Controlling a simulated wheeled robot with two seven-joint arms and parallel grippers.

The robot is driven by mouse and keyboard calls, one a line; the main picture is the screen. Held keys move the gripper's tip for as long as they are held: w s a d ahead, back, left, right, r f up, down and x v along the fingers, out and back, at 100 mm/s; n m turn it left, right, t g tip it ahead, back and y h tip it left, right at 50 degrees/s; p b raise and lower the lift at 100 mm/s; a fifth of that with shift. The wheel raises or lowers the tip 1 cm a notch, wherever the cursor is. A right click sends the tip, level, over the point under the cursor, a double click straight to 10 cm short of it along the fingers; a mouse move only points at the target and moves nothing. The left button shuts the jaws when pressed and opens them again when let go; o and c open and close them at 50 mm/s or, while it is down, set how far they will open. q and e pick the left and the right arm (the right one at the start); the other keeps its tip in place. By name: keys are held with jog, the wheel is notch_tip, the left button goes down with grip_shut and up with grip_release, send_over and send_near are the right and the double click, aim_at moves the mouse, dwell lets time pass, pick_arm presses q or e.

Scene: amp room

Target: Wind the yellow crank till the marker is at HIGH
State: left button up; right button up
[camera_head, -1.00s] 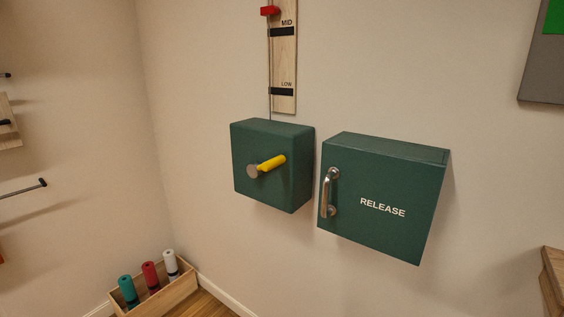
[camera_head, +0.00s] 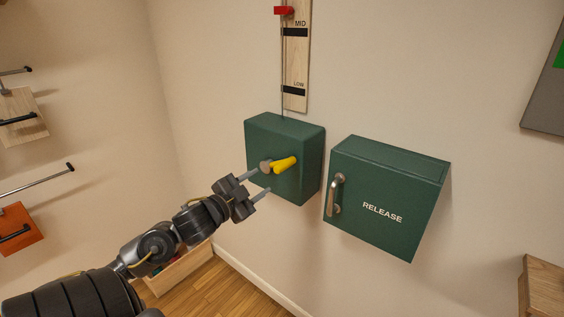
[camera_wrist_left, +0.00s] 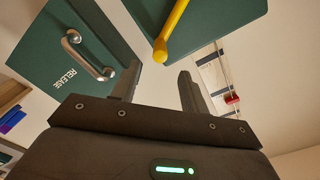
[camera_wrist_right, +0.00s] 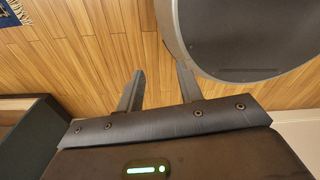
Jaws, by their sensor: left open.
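The yellow crank (camera_head: 285,164) sticks out from a grey hub on the green box (camera_head: 265,138) on the wall. It also shows in the left wrist view (camera_wrist_left: 173,30), beyond the fingertips. The red marker (camera_head: 284,10) is on the wooden scale board (camera_head: 297,62), slightly above the MID label; it shows in the left wrist view too (camera_wrist_left: 232,99). The board's upper part and HIGH are out of the head view. My left gripper (camera_head: 262,182) is open and empty, just left of and below the crank. My right gripper (camera_wrist_right: 160,70) is open and empty above the floor.
A green RELEASE box (camera_head: 400,175) with a metal handle (camera_head: 335,195) is right of the crank box. A wooden tray (camera_head: 185,270) stands on the floor, partly behind my left arm. Rods and wooden pieces are at left. A round dark object (camera_wrist_right: 245,35) is near my right gripper.

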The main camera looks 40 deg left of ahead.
aim_at(276, 171)
pick_arm(q)
jog(key=w+p, duration=0.1)
jog(key=w, duration=0.2)
jog(key=w+p, duration=0.1)
jog(key=w, duration=0.5)
jog(key=shift+w+r+p, duration=0.3)
jog(key=shift+p, duration=0.1)
jog(key=shift+w+f, duration=0.15)
jog(key=shift+w, duration=0.45)
jog(key=shift+c, duration=0.5)
jog(key=shift+c, duration=1.2)
grip_shut()
